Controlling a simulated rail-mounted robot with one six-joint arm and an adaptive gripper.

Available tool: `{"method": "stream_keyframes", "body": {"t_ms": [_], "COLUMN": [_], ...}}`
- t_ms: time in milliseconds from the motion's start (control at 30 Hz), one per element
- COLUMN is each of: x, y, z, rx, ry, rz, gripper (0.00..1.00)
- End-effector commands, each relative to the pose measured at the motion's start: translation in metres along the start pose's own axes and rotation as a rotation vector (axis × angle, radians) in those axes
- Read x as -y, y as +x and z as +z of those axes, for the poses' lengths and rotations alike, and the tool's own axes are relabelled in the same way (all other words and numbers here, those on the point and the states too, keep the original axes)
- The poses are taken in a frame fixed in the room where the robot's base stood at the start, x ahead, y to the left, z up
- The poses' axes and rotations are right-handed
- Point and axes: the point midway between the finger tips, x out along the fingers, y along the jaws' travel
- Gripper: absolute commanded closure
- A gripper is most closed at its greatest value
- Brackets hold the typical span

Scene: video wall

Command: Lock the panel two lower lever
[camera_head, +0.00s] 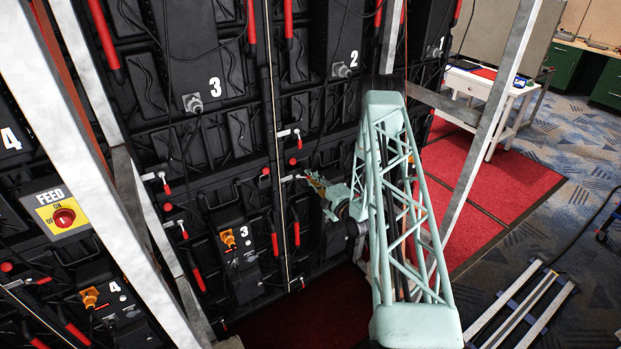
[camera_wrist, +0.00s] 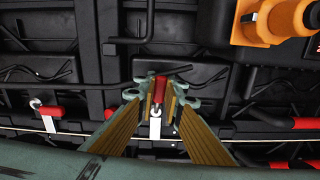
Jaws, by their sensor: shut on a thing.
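The lever in my gripper has a red handle (camera_wrist: 158,88) and a pale metal shank (camera_wrist: 155,128); it shows in the middle of the wrist view. My gripper (camera_wrist: 158,98) has its two fingers closed around the red handle, one on each side. In the head view my gripper (camera_head: 312,181) is at the seam of the panels, right of the lower box marked 3. The lever's pale end (camera_head: 287,178) shows just left of the fingers; its red handle is largely hidden there. Panel two's upper box (camera_head: 344,40) carries a white 2.
Another red-tipped lever (camera_head: 296,138) sits higher on the same seam. More levers (camera_head: 162,183) are on the left seam. An orange connector (camera_wrist: 265,22) is at the wrist view's upper right. Grey frame beams (camera_head: 480,130) stand at the right, and black cables hang across the panels.

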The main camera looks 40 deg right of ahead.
Motion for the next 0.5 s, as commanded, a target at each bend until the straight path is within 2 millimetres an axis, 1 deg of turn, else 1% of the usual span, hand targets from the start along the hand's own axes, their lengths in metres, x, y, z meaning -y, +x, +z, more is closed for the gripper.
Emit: {"method": "stream_keyframes", "body": {"t_ms": [267, 500], "x": [0.010, 0.017], "y": [0.000, 0.000], "z": [0.000, -0.002], "rx": [0.000, 0.000], "ry": [0.127, 0.271], "rz": [0.001, 0.001], "gripper": [1.00, 1.00]}}
